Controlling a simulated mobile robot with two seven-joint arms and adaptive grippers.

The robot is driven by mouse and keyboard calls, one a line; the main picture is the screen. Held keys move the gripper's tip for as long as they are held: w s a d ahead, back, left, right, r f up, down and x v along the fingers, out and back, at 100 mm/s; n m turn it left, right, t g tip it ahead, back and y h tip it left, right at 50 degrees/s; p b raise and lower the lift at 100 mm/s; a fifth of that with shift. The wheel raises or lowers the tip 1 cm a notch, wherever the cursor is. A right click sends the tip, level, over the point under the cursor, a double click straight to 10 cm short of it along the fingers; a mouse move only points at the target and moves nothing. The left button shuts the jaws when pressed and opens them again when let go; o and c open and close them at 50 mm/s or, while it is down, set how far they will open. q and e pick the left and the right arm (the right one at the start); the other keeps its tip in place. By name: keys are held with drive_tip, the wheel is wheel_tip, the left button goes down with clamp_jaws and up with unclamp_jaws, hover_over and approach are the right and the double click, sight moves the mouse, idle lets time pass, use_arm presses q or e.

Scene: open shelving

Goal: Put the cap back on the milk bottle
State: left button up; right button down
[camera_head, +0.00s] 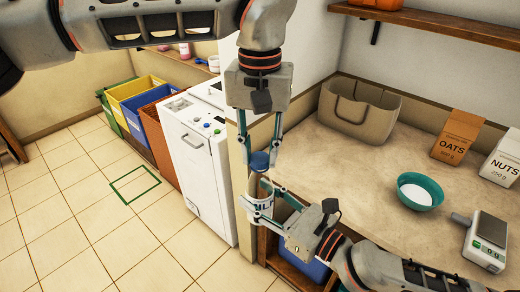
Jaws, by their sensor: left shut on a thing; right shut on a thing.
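My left gripper (260,152) points straight down and is shut on the blue cap (260,162). My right gripper (256,204) comes in from the lower right and is shut on the white milk bottle (263,210), which shows part of its lettering. The bottle is roughly upright in front of the counter's left edge. The cap is right above the bottle's top in the picture. Whether the cap touches the bottle's mouth is too small to tell. The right gripper's fingers hide part of the bottle.
The counter (330,210) bears a beige basket (358,112), an oats bag (456,138), a nuts bag (503,158), a teal bowl (420,200) and a scale (486,240). A white appliance (200,165) and coloured bins (158,130) stand to the left. The tiled floor is mostly clear.

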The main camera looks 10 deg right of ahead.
use_arm(q)
drive_tip(key=shift+m, duration=1.1)
drive_tip(key=o, duration=0.7)
drive_tip(key=shift+c, duration=0.2)
drive_tip(key=shift+r, duration=2.25)
drive_tip(key=shift+c, duration=0.4)
